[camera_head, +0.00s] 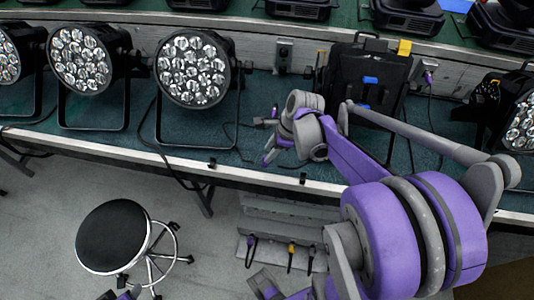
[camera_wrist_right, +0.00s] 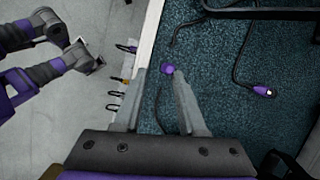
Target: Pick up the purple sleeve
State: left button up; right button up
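A small round purple piece (camera_wrist_right: 168,70), which looks like the sleeve, lies on the teal bench top in the right wrist view. It sits between my right gripper's fingertips, nearer the right-hand finger; I cannot tell whether they touch. My right gripper (camera_wrist_right: 160,73) is open, with its tips at the bench edge. In the head view the right gripper (camera_head: 264,140) is over the front of the bench, and the sleeve cannot be made out surely. A grey and purple arm of mine shows at the left of the wrist view; its finger state is unclear.
A second purple piece, a cable connector (camera_wrist_right: 262,91), lies farther right on the bench top. Black cables cross the bench. Par cans (camera_head: 196,68) stand at left, a black case (camera_head: 366,75) behind. A round stool (camera_head: 113,237) stands on the floor.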

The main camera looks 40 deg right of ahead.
jog(key=d+r+m, duration=0.1)
jog(key=m, duration=0.1)
send_over(258, 161)
jog(key=s+d, duration=0.2)
notch_tip(258, 161, down, 5)
jog(key=shift+s+a+r, duration=0.15)
jog(key=shift+r, duration=0.05)
jog(key=x, duration=0.5)
jog(key=shift+w+a+f, duration=0.15)
jog(key=shift+w+f, duration=0.1)
jog(key=shift+w, duration=0.15)
grip_shut()
